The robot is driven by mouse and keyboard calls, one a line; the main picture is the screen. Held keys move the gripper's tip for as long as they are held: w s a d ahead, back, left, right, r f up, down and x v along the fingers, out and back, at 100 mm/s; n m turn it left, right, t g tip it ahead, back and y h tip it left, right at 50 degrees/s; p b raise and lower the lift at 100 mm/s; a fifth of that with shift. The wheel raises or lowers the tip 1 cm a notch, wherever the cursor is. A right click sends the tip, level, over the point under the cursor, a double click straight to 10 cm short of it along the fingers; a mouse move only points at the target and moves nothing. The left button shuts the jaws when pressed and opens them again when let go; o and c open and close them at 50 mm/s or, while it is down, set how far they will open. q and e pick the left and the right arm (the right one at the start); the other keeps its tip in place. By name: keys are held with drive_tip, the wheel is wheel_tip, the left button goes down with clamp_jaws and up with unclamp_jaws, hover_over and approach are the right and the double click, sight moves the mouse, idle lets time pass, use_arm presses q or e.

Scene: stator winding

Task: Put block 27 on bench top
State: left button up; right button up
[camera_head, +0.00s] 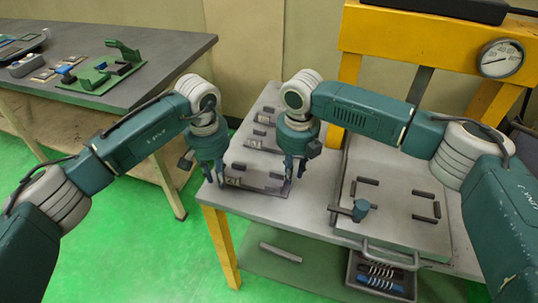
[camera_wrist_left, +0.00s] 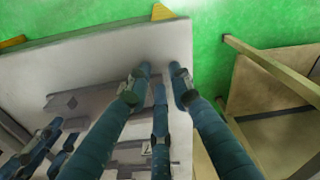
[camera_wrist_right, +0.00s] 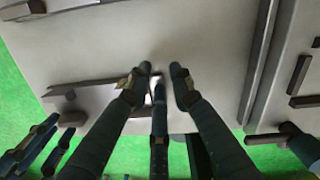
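Several low grey fixtures with dark bars stand on the left part of the grey bench top (camera_head: 315,224). The front fixture (camera_head: 262,181) carries small pale markings; I cannot read a 27 on any part, so I cannot tell which is block 27. My left gripper (camera_head: 213,182) points down at the left end of the front fixture, over the bench edge. Its fingers (camera_wrist_left: 160,71) are apart with nothing seen between them. My right gripper (camera_head: 295,175) points down at the fixture's right end. Its fingers (camera_wrist_right: 160,70) are apart, near the end of a dark bar (camera_wrist_right: 90,87).
A grey plate (camera_head: 395,215) with dark bars and a blue-green piece (camera_head: 361,209) lies to the right. A handled tray (camera_head: 378,291) sits below the bench. A yellow press frame with a gauge (camera_head: 501,58) stands behind. Another table (camera_head: 165,50) is at left.

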use_arm(q)
drive_tip(key=shift+r, duration=0.1)
use_arm(e)
drive_tip(key=shift+d, duration=0.1)
drive_tip(key=shift+r, duration=0.2)
use_arm(q)
wheel_tip(320, 180, up, 12)
drive_tip(key=shift+s, duration=0.45)
use_arm(e)
wheel_tip(320, 180, up, 12)
drive_tip(key=shift+s+f, duration=0.2)
drive_tip(key=shift+s, duration=0.25)
use_arm(q)
drive_tip(key=shift+f, duration=0.2)
use_arm(e)
drive_tip(key=shift+f, duration=0.1)
